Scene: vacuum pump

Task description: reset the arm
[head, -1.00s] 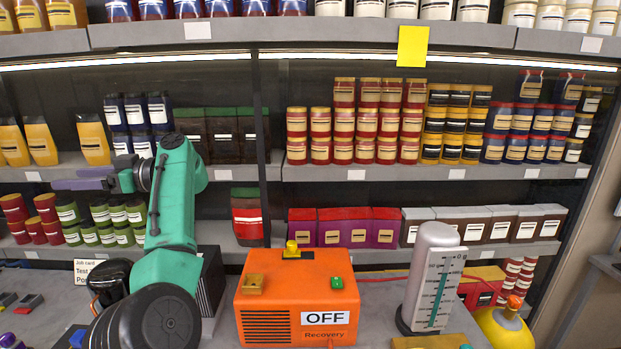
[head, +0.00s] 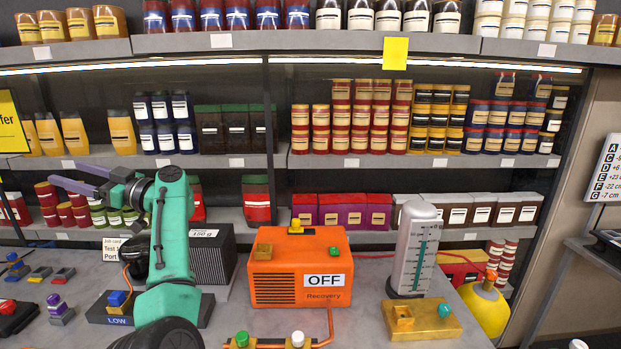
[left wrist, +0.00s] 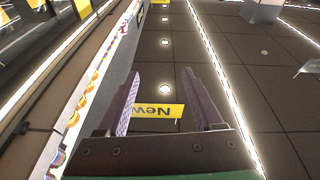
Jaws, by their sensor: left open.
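My left arm is green and black and comes up from the bottom left of the head view. Its gripper (head: 82,174) points left, in front of the shelves. Its two purple-grey fingers are apart. In the left wrist view the gripper (left wrist: 174,105) is open, with nothing between its fingers; the view looks tilted along the shelf. My right gripper is not in view. The orange recovery machine (head: 262,288) stands on the bench with an OFF label, a yellow knob on top and a green button.
A gauge column (head: 411,250), a yellow cylinder (head: 486,306) and a brass block (head: 424,322) stand right of the machine. A blue-topped LOW device (head: 118,305) is by my left arm. Jar-filled shelves (head: 350,161) span the back. A yellow sign (left wrist: 158,111) shows beyond the fingers.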

